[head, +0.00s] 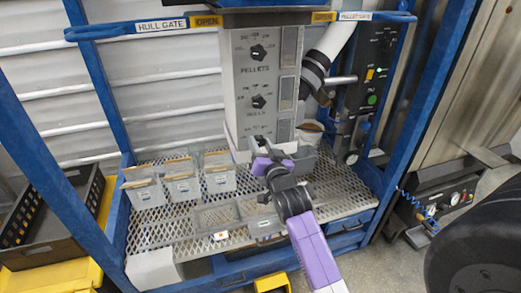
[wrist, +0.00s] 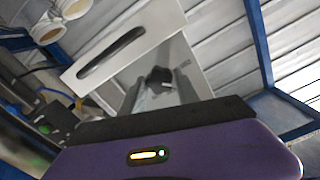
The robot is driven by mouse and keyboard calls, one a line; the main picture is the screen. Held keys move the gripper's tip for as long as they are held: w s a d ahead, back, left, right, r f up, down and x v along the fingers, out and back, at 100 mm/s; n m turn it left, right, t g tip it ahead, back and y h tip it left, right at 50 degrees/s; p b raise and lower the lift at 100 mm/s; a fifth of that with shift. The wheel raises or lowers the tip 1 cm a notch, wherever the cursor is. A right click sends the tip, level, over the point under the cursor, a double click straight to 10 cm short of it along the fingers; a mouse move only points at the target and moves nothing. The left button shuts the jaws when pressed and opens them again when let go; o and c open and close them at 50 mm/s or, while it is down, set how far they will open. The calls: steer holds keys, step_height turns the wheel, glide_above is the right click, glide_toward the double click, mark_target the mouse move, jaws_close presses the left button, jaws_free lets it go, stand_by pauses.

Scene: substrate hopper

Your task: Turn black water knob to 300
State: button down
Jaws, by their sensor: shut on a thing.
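The grey control box (head: 238,110) stands on the mesh table, with a black PELLETS knob (head: 258,52) and a black HULLS knob (head: 258,101) on its front. My gripper (head: 262,152) is at the lower part of this front, below the HULLS knob, and covers the place there. In the wrist view a black knob (wrist: 159,77) sits between my fingers, and my gripper (wrist: 160,88) is shut on it. I take it as the water knob; its label, dial marks and pointer setting cannot be read.
Several small white bins (head: 182,185) stand left on the mesh table (head: 165,232). A black switch panel (head: 372,70) with a green button is at the right. Blue frame posts (head: 97,75) flank the space. A black crate (head: 50,225) is at the far left.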

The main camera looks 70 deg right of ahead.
steer(key=shift+f+m+b, duration=0.1)
steer(key=shift+m+b, duration=0.3)
steer(key=shift+m, duration=0.4)
steer(key=c, duration=0.9)
jaws_free()
steer(key=shift+s+a, duration=0.1)
steer(key=b+v, duration=0.1)
steer(key=v, duration=0.6)
steer(key=shift+s+a, duration=0.2)
